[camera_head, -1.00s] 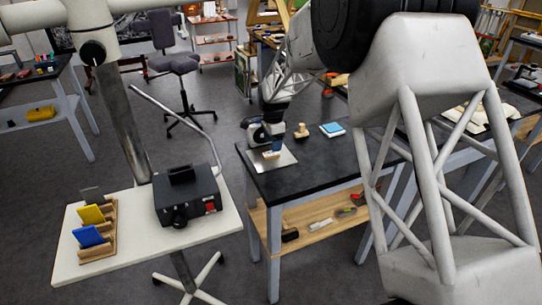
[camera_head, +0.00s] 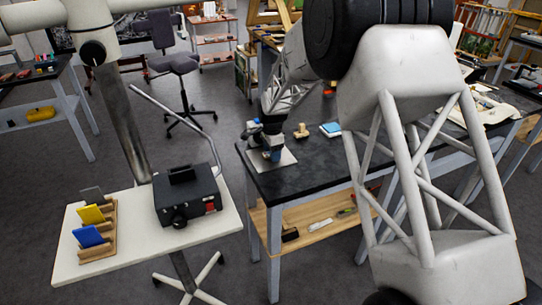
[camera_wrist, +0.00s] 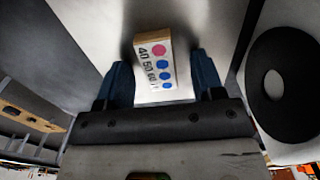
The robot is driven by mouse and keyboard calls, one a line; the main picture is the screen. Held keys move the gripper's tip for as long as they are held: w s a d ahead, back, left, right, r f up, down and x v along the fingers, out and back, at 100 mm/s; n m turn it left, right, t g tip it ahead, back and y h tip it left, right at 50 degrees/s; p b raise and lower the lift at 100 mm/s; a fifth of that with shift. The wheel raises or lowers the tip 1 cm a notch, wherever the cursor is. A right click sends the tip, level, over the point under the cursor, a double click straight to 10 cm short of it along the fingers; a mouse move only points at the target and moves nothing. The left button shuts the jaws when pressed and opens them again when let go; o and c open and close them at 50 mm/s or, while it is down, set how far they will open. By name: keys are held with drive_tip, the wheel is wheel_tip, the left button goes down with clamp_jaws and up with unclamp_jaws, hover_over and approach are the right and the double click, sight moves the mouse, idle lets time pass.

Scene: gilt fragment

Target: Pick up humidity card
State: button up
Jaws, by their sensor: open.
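The humidity card (camera_wrist: 155,62) is a small pale block with tan edges, printed with "40 50 60" and pink and blue dots. In the wrist view it lies between the two blue fingers of my gripper (camera_wrist: 162,78), with a gap visible on both sides. My gripper is open.
A wooden stamp-like object (camera_head: 301,131) and a blue-and-white block (camera_head: 331,129) stand on the black table (camera_head: 300,178) to the right of the plate. A black box (camera_head: 187,195) and a wooden rack (camera_head: 112,230) with coloured cards are on the white table at left.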

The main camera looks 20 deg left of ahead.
drive_tip(key=shift+c, duration=0.4)
drive_tip(key=c, duration=1)
drive_tip(key=shift+r, duration=0.1)
drive_tip(key=shift+r, duration=0.45)
wheel_tip(320, 180, up, 3)
drive_tip(key=shift+s+f, duration=0.15)
drive_tip(key=shift+f, duration=0.05)
drive_tip(key=s+d, duration=0.3)
drive_tip(key=s, duration=0.1)
drive_tip(key=s+d+r, duration=0.1)
drive_tip(key=s+d, duration=0.2)
drive_tip(key=s, duration=0.1)
drive_tip(key=s+d, duration=0.2)
drive_tip(key=s, duration=0.3)
drive_tip(key=shift+d+r, duration=0.15)
drive_tip(key=shift+d, duration=0.25)
